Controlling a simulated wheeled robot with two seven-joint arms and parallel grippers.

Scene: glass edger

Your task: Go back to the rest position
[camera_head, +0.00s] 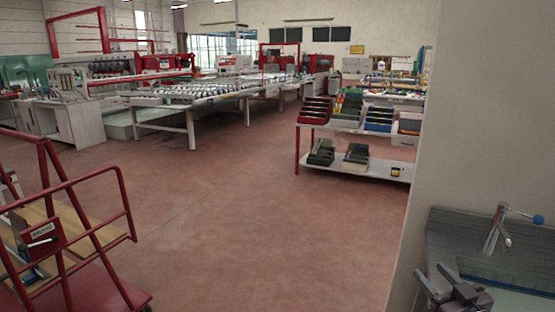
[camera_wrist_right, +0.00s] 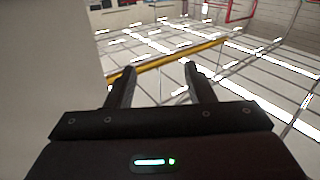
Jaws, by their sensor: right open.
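My right gripper (camera_head: 455,288) shows at the bottom right of the head view, in front of the grey ribbed surface by the wall. In the right wrist view its two dark fingers (camera_wrist_right: 160,85) stand apart with nothing between them. Beyond the fingers that view shows a pale gridded surface and a yellow bar (camera_wrist_right: 165,62). My left gripper is in neither view.
A red cart (camera_head: 85,235) with boards stands at the left. A pale wall (camera_head: 480,110) and a grey ribbed sink-like unit (camera_head: 450,235) with a tap (camera_head: 497,230) are at the right. A shelf (camera_head: 375,168) with bins stands farther back. The red floor (camera_head: 240,215) between is clear.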

